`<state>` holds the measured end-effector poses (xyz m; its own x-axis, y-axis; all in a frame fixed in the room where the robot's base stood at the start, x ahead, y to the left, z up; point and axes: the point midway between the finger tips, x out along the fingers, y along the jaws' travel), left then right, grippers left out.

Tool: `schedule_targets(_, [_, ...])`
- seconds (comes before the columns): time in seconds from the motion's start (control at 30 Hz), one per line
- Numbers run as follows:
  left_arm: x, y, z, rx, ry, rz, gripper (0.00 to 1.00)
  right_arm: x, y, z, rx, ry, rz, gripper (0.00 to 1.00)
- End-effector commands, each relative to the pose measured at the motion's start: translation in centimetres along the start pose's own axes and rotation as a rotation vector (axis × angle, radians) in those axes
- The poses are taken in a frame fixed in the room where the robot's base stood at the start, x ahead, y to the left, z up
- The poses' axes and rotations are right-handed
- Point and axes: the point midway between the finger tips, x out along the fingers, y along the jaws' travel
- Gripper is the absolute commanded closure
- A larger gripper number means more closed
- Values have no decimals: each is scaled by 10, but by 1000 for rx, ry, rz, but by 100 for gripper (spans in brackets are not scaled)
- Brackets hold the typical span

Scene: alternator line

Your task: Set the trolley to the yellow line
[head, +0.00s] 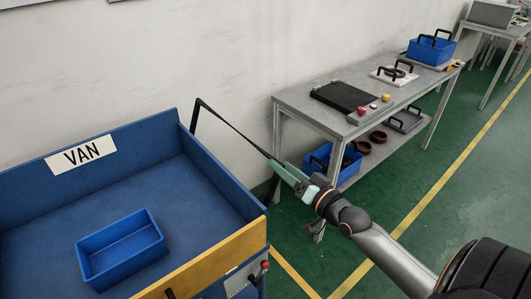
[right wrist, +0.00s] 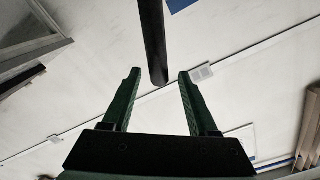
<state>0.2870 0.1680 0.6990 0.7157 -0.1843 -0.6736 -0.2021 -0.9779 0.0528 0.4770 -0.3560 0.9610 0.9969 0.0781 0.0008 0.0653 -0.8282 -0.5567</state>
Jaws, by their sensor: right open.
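The trolley looks to be the deep blue walled cart (head: 240,180) at the left of the head view, with a VAN label inside and a yellow board along its near side. A thin black handle bar (head: 232,127) rises at its right rear corner and slopes down to the right. My right gripper (head: 275,166) is at the lower end of this bar. In the right wrist view the bar (right wrist: 154,45) comes between the fingertips of the open right gripper (right wrist: 159,76), with a gap on each side. The yellow line (head: 435,192) runs along the green floor. My left gripper is not in view.
A blue bin (head: 150,258) lies in the cart. A grey workbench (head: 300,100) with trays and a lower shelf stands against the wall, close behind my right gripper. Another table (head: 507,31) stands farther back. The green floor at right is open.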

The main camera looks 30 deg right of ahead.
Motion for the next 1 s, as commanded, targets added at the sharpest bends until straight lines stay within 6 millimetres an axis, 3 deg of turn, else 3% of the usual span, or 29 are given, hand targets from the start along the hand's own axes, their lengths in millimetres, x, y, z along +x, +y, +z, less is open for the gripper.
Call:
schedule_targets(0.3, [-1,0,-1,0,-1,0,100,48,0,0,0,1,0,41])
schedule_targets(0.5, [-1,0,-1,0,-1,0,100,67,0,0,0,1,0,41])
schedule_targets(0.93, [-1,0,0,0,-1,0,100,74,0,1,-1,-1,1,41])
schedule_targets(1.0, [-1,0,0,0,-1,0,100,74,0,1,-1,-1,1,48])
